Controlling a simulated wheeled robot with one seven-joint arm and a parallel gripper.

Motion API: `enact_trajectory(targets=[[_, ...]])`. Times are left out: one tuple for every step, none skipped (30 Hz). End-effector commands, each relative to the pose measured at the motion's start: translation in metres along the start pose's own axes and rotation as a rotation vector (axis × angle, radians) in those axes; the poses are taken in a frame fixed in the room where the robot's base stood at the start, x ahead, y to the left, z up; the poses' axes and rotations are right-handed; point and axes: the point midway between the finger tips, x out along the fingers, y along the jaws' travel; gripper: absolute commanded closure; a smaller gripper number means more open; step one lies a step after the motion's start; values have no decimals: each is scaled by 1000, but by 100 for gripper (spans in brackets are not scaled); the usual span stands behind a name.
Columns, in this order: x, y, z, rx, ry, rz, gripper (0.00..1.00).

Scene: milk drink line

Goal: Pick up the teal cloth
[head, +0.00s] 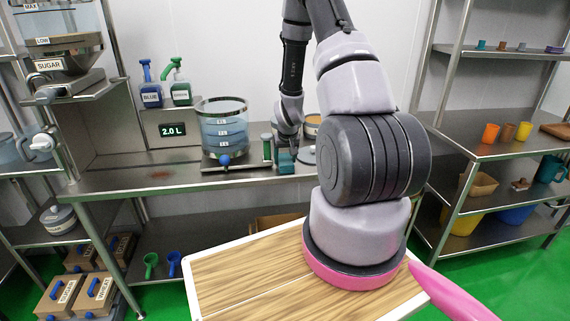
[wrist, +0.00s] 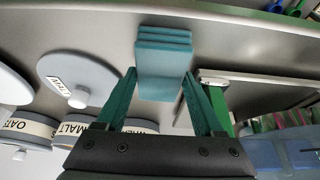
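The teal cloth (wrist: 163,62) is a folded, layered block on the steel counter, in the upper middle of the wrist view. In the head view the cloth (head: 286,167) is a small teal patch below my gripper (head: 287,150). In the wrist view my gripper (wrist: 160,75) has its two green fingers spread wide apart. The fingertips are at the cloth's left and right sides, with its near end between them. I cannot tell whether they touch it.
A white-lidded malt pot (wrist: 75,75) stands close on the left in the wrist view. A panel with a green part (wrist: 228,105) is close on the right. In the head view a measuring tank (head: 222,132) stands left of my gripper on the counter (head: 180,180).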

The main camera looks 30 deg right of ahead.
Motion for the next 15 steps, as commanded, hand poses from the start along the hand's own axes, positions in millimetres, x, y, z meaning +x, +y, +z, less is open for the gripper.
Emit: enact_trajectory(targets=[[0, 0, 0, 0, 0, 0, 80], [0, 0, 0, 0, 0, 0, 84], [0, 0, 0, 0, 0, 0, 85], [0, 0, 0, 0, 0, 0, 85], [0, 0, 0, 0, 0, 0, 85], [0, 0, 0, 0, 0, 0, 85], [0, 0, 0, 0, 0, 0, 85], [0, 0, 0, 0, 0, 0, 85], [-1, 0, 0, 0, 0, 0, 85], [-1, 0, -1, 0, 0, 0, 85], [-2, 0, -1, 0, 1, 0, 85], [-4, 0, -2, 0, 1, 0, 85], [-6, 0, -3, 1, 1, 0, 85], [-8, 0, -4, 1, 2, 0, 85], [-11, 0, -5, 0, 3, 0, 85]])
